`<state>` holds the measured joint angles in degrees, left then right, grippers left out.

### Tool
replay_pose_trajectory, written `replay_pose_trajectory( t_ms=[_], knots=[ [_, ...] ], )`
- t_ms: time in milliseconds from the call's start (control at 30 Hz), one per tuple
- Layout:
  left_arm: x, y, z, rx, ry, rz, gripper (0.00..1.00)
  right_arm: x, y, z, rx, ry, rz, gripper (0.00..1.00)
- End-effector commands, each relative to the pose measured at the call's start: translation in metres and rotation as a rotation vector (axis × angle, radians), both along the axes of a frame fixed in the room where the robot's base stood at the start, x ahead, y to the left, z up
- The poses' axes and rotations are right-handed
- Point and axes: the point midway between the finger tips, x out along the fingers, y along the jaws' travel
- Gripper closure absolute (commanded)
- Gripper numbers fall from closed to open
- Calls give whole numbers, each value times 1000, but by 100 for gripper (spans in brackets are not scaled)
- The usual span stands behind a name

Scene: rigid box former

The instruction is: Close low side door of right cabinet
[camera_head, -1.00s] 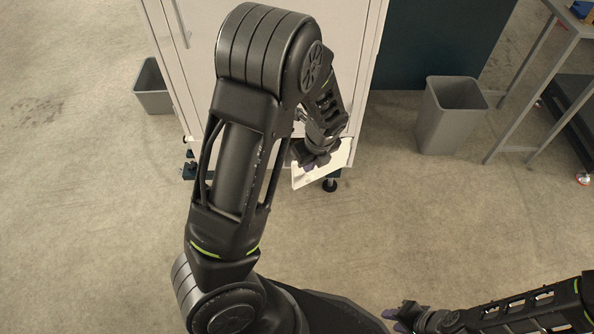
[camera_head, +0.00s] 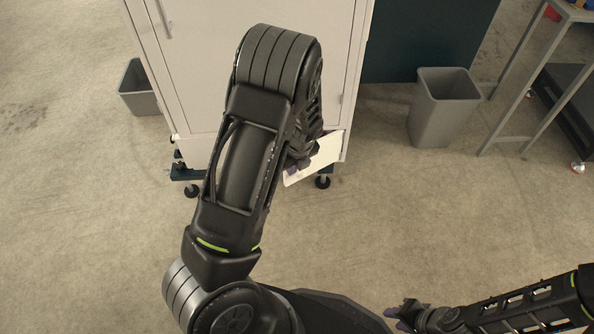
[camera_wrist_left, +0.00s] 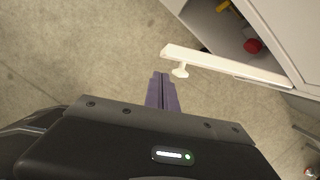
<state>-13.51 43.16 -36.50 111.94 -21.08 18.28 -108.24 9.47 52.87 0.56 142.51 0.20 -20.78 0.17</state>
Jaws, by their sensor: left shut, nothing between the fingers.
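The low side door (camera_head: 320,158) is a small white panel standing open at the lower right of the white cabinet (camera_head: 340,100). In the left wrist view the door (camera_wrist_left: 225,64) shows nearly edge-on, with a small white knob (camera_wrist_left: 180,70) on its near face. Behind it, the open compartment (camera_wrist_left: 222,32) shows dark inside. My left gripper (camera_wrist_left: 163,78) is shut and empty, its purple fingers beside the knob end of the door; I cannot tell whether they touch. In the head view my left arm hides part of the cabinet. My right gripper (camera_head: 397,319) is low in the picture, away from the cabinet.
A red object (camera_wrist_left: 253,46) and a yellow one (camera_wrist_left: 223,5) lie inside the compartment. Grey bins stand left (camera_head: 137,88) and right (camera_head: 445,105) of the cabinet. A metal-framed table (camera_head: 540,75) is at the far right. The floor in front is clear.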

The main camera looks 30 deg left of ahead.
Motion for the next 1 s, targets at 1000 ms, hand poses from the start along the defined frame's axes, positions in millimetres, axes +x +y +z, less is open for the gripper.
replay_pose_trajectory(
  t_ms=[1000],
  knots=[
    [27,61,1,-3,2,-200,100,0,0,0,0,-1,0,68]
  ],
)
